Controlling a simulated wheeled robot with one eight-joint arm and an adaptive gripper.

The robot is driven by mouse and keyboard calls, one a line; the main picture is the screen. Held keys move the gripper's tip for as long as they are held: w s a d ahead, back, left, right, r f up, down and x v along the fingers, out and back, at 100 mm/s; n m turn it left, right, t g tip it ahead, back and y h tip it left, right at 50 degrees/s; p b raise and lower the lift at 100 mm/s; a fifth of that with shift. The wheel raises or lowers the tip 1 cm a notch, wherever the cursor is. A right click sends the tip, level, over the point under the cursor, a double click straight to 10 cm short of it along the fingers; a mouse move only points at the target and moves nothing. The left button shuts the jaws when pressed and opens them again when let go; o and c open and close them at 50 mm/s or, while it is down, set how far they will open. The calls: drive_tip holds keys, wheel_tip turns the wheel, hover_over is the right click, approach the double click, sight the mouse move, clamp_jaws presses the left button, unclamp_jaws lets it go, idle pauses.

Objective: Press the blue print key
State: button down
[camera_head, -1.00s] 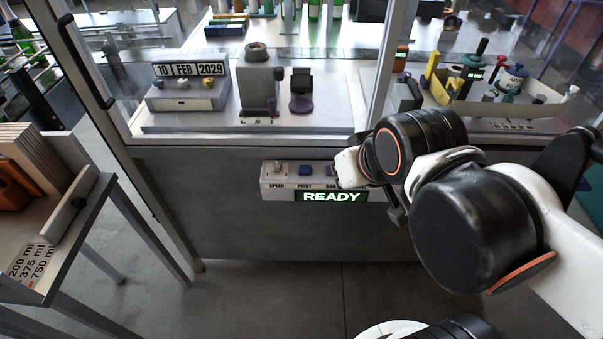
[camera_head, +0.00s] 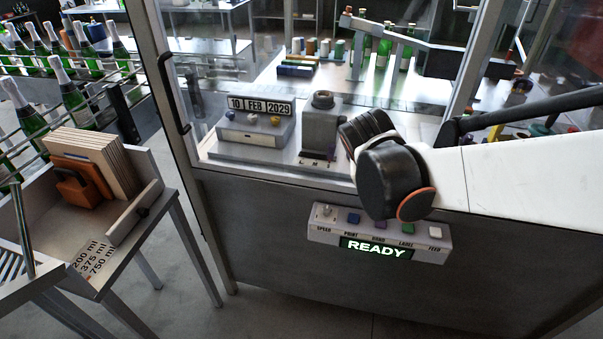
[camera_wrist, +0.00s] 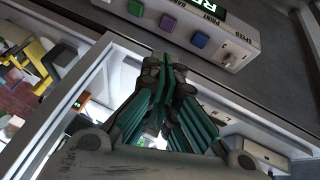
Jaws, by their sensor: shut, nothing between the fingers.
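The blue print key (camera_head: 353,218) is on a pale control panel (camera_head: 318,236) on the front of the grey cabinet, between the speed knob (camera_head: 326,211) and the purple band key (camera_head: 380,224). The panel display reads READY. In the wrist view the blue key (camera_wrist: 199,39) shows beyond the fingers, up and to the right. My gripper (camera_wrist: 165,70) is shut and empty, apart from the key; the exact gap cannot be told. In the head view my arm's dark wrist joint is above the panel and hides the gripper.
The green label key (camera_head: 407,229) and white feed key (camera_head: 435,233) are further right on the panel. A glazed frame stands above the cabinet, with a date block (camera_head: 262,106) reading 10 FEB 2029 behind it. A stand with boards (camera_head: 97,160) is at left. The floor before the panel is clear.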

drive_tip(key=w+a+f+m+h+p, duration=0.2)
drive_tip(key=w+f+h+p, duration=0.2)
drive_tip(key=w, duration=0.6)
wheel_tip(320, 180, down, 3)
drive_tip(key=shift+r+g, duration=0.1)
drive_tip(key=shift+g, duration=0.3)
drive_tip(key=b, duration=0.5)
hover_over(351, 215)
wheel_tip(351, 215, down, 8)
drive_tip(key=shift+r, duration=0.2)
drive_tip(key=shift+f+b, duration=0.35)
drive_tip(key=shift+f, duration=0.25)
drive_tip(key=shift+f+b, duration=0.4)
drive_tip(key=shift+b, duration=0.15)
